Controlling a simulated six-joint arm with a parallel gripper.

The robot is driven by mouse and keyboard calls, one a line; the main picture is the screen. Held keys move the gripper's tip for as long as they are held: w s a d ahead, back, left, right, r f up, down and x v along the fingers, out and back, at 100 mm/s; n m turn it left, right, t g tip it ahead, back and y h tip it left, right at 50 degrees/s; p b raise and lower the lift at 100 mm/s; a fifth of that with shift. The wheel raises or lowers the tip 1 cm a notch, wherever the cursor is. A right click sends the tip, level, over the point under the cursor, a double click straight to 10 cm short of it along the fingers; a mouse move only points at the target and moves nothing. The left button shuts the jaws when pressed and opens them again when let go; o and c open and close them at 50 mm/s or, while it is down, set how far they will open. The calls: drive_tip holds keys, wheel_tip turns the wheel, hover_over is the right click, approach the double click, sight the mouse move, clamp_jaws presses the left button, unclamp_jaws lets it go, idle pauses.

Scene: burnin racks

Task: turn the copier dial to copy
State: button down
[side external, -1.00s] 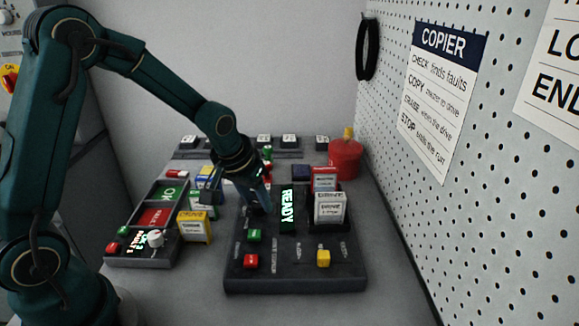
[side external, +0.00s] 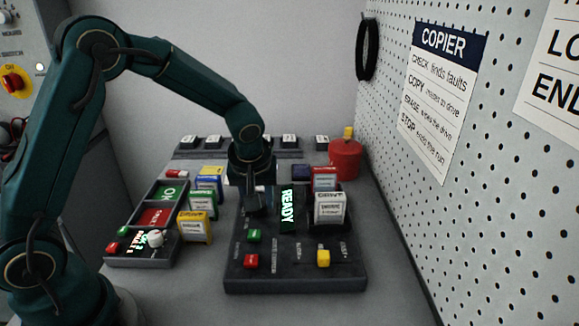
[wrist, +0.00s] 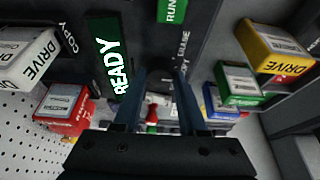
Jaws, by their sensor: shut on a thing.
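The copier (side external: 300,276) is a dark console with a lit green READY display (side external: 288,208), which also shows in the wrist view (wrist: 109,60). My gripper (side external: 256,205) points down at the copier's back left, beside the display. In the wrist view, my gripper (wrist: 168,75) has its fingers on either side of a small dark dial (wrist: 180,66) and is shut on it. The lettering beside the dial is partly covered; ERASE can be read. The dial's pointer direction cannot be told. In the side view my gripper hides the dial.
A white drive (side external: 330,208) and a red one (side external: 324,179) stand at the copier's right. The copier also has a green button (side external: 254,236), a red button (side external: 251,261) and a yellow knob (side external: 323,258). Yellow, green and blue drives stand at left by a tray (side external: 140,262). A pegboard borders the right.

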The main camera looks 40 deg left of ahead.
sight(258, 220)
idle(0.3)
drive_tip(key=shift+c, duration=2.3)
unclamp_jaws()
drive_tip(key=shift+r, duration=0.1)
drive_tip(key=shift+v, duration=2.45)
